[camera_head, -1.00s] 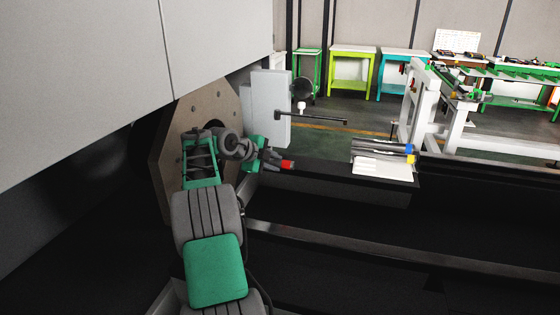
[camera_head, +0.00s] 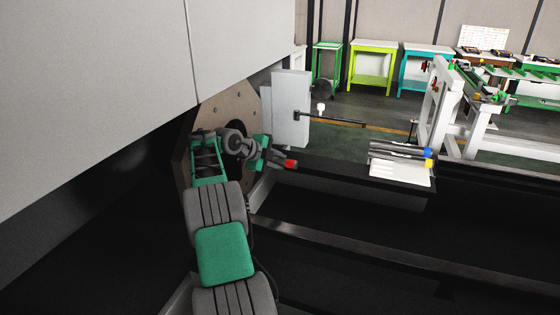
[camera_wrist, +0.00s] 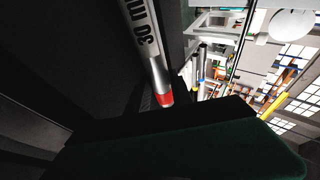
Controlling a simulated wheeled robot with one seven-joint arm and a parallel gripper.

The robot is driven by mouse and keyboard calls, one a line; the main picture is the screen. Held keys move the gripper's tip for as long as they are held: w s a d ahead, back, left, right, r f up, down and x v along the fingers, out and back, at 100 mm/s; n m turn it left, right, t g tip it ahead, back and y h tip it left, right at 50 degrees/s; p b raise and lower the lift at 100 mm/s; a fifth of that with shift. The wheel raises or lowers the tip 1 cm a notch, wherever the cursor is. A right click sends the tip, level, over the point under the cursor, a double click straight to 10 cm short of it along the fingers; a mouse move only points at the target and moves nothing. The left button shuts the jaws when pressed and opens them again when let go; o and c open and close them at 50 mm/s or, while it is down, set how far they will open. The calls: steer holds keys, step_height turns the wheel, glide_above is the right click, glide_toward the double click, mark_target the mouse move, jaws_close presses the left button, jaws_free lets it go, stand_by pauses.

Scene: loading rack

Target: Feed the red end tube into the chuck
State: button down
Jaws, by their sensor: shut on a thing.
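The chuck (camera_head: 241,105) is a brown faceted plate with small holes and a dark central opening, at left of centre in the head view. My gripper (camera_head: 268,156) is just right of its face, shut on the red end tube. The tube's red end (camera_head: 291,164) points right, away from the chuck. In the wrist view the tube is silver (camera_wrist: 147,42) with black "30 m…" lettering and a red tip (camera_wrist: 165,99). Its other end is hidden by my arm and gripper in the head view, so I cannot tell whether it is inside the opening.
A white tray (camera_head: 399,178) holds tubes with blue (camera_head: 424,153) and yellow (camera_head: 428,163) ends, at right. A grey panel (camera_head: 291,108) and thin dark rod (camera_head: 335,119) stand behind my gripper. A large grey cover (camera_head: 100,70) overhangs at upper left. Dark rails run below.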

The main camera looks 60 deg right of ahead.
steer(key=c, duration=1.1)
jaws_free()
steer(key=shift+o, duration=0.2)
steer(key=b+v, duration=0.1)
steer(key=v, duration=0.7)
steer(key=shift+f, duration=0.1)
